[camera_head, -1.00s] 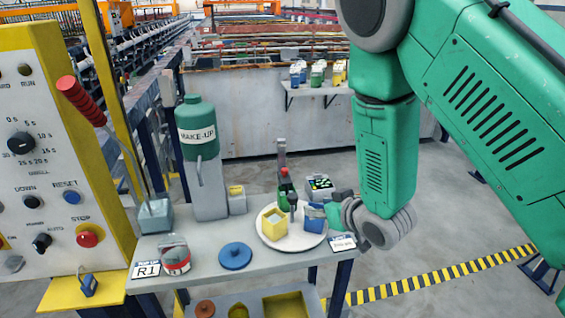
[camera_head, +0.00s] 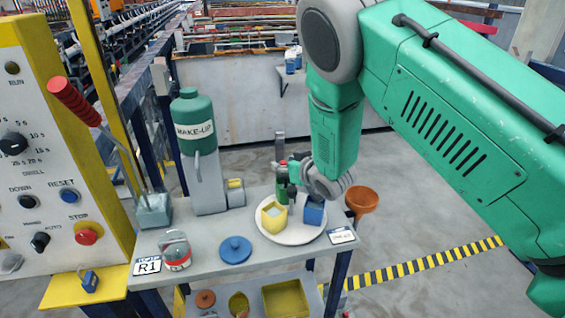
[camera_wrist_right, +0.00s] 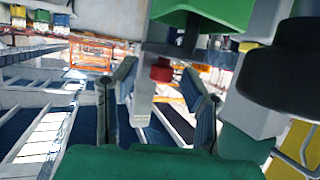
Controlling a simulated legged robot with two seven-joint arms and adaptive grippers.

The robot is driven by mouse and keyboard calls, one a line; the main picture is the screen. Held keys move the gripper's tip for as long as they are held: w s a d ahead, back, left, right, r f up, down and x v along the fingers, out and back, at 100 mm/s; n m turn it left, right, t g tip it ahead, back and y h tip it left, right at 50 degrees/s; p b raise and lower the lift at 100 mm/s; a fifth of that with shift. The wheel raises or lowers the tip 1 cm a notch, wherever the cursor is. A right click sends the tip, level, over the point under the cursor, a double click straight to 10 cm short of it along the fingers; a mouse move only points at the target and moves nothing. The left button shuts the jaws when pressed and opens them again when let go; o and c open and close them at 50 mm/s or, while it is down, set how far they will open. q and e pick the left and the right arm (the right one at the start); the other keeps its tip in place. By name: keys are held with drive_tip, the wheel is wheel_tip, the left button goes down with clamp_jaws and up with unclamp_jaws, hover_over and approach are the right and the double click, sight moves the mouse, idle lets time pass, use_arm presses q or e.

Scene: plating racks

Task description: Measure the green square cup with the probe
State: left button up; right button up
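A white round plate (camera_head: 290,236) on the bench holds a yellow square cup (camera_head: 274,217) and a blue square cup (camera_head: 313,213). A green item with a red top (camera_head: 283,183) stands at the plate's back edge, with a dark upright thing beside it; I cannot tell whether either is the green cup or the probe. My right gripper (camera_head: 327,186) is just above and behind the blue cup. In the right wrist view its fingers (camera_wrist_right: 162,98) are apart, with a red knob (camera_wrist_right: 161,71) beyond them and a green block-shaped thing (camera_wrist_right: 205,12) above. My left gripper is out of view.
A green-topped MAKE-UP container (camera_head: 197,130), blue disc (camera_head: 236,250) and red-and-grey pot (camera_head: 175,252) stand on the bench. A control panel (camera_head: 40,170) with a red-handled lever is at left.

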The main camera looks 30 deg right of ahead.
sight(277, 144)
drive_tip(key=shift+w+a+f, duration=0.1)
drive_tip(key=shift+w+f, duration=0.15)
drive_tip(key=shift+w, duration=0.35)
clamp_jaws()
wheel_tip(277, 144, up, 6)
drive_tip(key=p, duration=0.3)
drive_tip(key=shift+r, duration=0.1)
drive_tip(key=shift+w, duration=0.1)
unclamp_jaws()
